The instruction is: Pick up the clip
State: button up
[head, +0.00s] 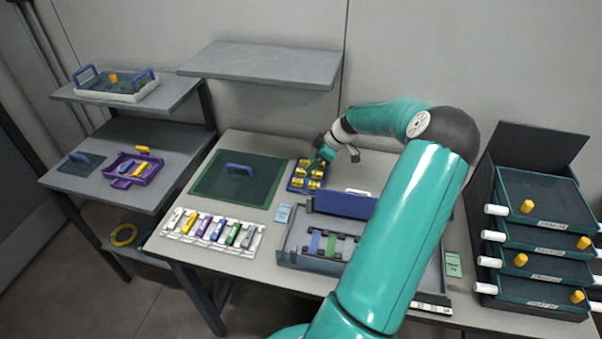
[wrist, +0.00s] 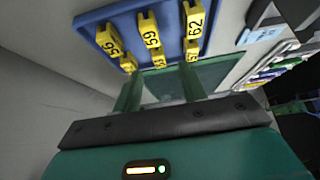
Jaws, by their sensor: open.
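Several yellow numbered clips stand in two rows on a blue tray (head: 322,189) at the back middle of the table. In the wrist view the farther row shows clip 56 (wrist: 109,42), clip 59 (wrist: 149,32) and clip 62 (wrist: 194,20) on the tray (wrist: 129,28). A nearer row shows partly, its numbers hard to read. My gripper (wrist: 160,88) is open, with two green fingers apart and nothing visible between them. In the head view my gripper (head: 322,160) is by the tray's back right side; its fingertips are hard to make out.
A dark green mat with a blue handle (head: 239,169) lies left of the tray. A white rack (head: 210,232) of coloured pieces stands in front of it. A grey box (head: 296,247) stands in front of the tray, partly behind my arm. Stacked drawers (head: 540,235) stand at right.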

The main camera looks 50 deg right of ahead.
aim_at(303, 170)
jog(key=x, duration=0.5)
jog(key=shift+w, duration=0.1)
grip_shut()
